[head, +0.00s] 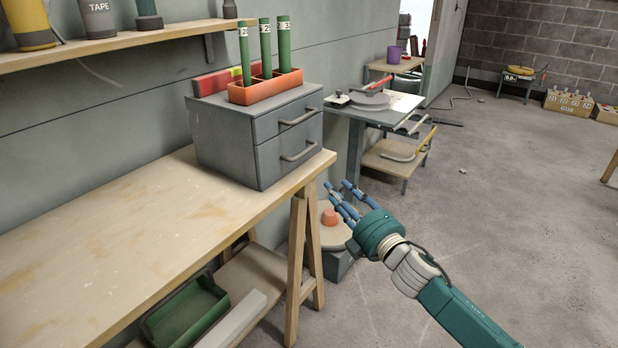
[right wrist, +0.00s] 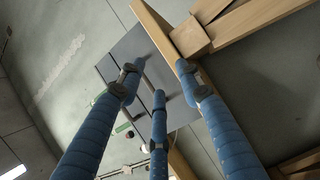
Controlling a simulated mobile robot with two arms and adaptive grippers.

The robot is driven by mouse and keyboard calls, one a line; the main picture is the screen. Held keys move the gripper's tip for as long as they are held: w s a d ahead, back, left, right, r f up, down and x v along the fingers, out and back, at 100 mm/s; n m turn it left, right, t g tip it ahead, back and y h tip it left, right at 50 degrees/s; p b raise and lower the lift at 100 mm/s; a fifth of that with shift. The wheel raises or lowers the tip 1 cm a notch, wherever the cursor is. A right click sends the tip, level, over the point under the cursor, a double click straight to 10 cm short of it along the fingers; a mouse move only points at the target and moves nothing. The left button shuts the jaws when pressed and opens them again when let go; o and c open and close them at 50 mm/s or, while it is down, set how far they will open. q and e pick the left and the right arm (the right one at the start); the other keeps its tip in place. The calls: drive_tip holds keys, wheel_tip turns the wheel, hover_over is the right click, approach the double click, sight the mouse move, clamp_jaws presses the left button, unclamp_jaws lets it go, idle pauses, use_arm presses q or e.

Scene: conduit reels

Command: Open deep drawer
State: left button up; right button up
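A grey drawer cabinet (head: 225,135) stands on the far end of the wooden workbench (head: 100,240). Its front has an upper drawer with a handle (head: 299,117) and a taller lower drawer with a handle (head: 299,150); both look shut. My right gripper (head: 345,196) is empty, its blue fingers spread, to the right of the cabinet and lower in the picture, apart from both handles. In the right wrist view the right gripper (right wrist: 158,78) shows three separated fingers, with the grey cabinet (right wrist: 128,48) beyond them, partly covered by the fingers. My left gripper is not in view.
An orange holder (head: 265,87) with green tubes sits on the cabinet. A trestle leg (head: 298,260) stands below the bench end. A round reel with an orange hub (head: 330,216) is behind my right fingers. Open concrete floor (head: 530,190) lies to the right.

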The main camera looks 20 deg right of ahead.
drive_tip(key=n+t+y, duration=0.1)
drive_tip(key=n+y, duration=0.1)
approach(307, 151)
drive_tip(key=x, duration=0.7)
drive_tip(key=shift+w+a+r+b, duration=0.1)
drive_tip(key=shift+w+b, duration=0.05)
drive_tip(key=shift+b, duration=0.25)
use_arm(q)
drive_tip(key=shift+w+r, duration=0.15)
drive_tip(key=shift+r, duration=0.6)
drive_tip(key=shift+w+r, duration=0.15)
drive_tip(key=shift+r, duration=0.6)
use_arm(e)
drive_tip(key=shift+w+a+r, duration=0.1)
drive_tip(key=shift+w+a, duration=0.1)
drive_tip(key=shift+w, duration=0.45)
clamp_jaws()
